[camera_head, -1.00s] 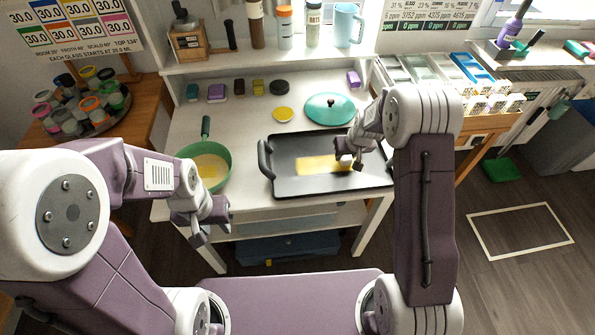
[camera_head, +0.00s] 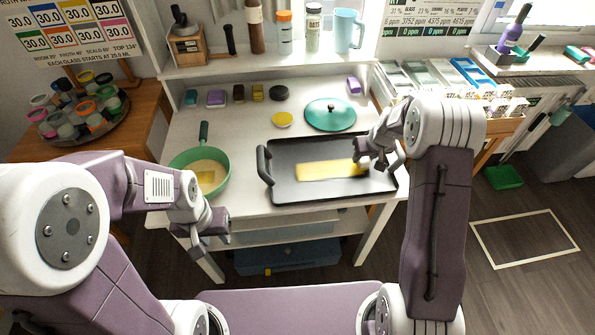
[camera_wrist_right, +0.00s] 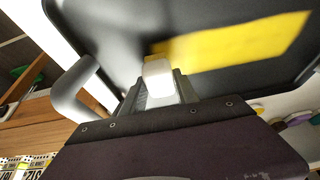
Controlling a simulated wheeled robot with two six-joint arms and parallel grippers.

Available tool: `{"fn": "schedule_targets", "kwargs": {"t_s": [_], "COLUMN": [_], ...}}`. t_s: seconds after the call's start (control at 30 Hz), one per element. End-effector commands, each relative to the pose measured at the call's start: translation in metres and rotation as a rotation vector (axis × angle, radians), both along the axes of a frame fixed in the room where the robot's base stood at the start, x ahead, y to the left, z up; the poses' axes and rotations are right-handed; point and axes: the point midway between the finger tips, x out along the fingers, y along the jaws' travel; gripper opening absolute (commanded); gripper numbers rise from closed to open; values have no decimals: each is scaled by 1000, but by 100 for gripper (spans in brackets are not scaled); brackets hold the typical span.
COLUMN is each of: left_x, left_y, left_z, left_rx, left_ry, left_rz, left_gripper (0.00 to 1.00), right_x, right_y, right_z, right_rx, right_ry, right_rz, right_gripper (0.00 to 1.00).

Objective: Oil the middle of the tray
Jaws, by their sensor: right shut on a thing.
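The black tray (camera_head: 290,148) with raised handles lies on the white table. A yellow strip of oil (camera_head: 325,170) runs left to right across its middle; it also shows in the wrist view (camera_wrist_right: 240,42). My right gripper (camera_head: 371,158) is at the strip's right end, near the tray's right side. In the wrist view it is shut on a small whitish block (camera_wrist_right: 158,72), whose tip is at the near end of the strip. My left gripper (camera_head: 207,240) hangs in front of the table, below the green pan (camera_head: 222,184); its finger gap is unclear.
The green pan holds yellow liquid (camera_head: 207,172) left of the tray. A teal lid (camera_head: 330,115) and a yellow disc (camera_head: 282,119) lie behind the tray. Several small coloured blocks stand along the table's back. Jars (camera_head: 70,118) stand on the left side table.

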Motion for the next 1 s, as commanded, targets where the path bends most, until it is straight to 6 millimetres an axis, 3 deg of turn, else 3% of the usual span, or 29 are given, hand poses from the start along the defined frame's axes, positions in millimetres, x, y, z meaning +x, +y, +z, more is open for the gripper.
{"fn": "schedule_targets", "kwargs": {"t_s": [0.1, 0.3, 0.6, 0.9, 1.0], "left_x": [0, 0, 0, 0, 0], "left_y": [0, 0, 0, 0, 0], "left_z": [22, 29, 28, 45, 45], "left_rx": [0, 0, 0, 0, 0], "left_ry": [-1, 0, 0, 0, 0], "left_rz": [0, 0, 0, 0, 0], "left_gripper": [36, 36, 36, 36, 36], "right_x": [21, 43, 44, 40, 40], "right_y": [2, 4, 5, 53, 58], "right_z": [6, 1, 0, 2, 1], "right_rx": [0, 0, 0, -1, -1], "right_ry": [2, 1, 1, 3, 2], "right_rz": [1, 1, 1, 4, 1], "right_gripper": [0, 0, 0, 0, 0]}}
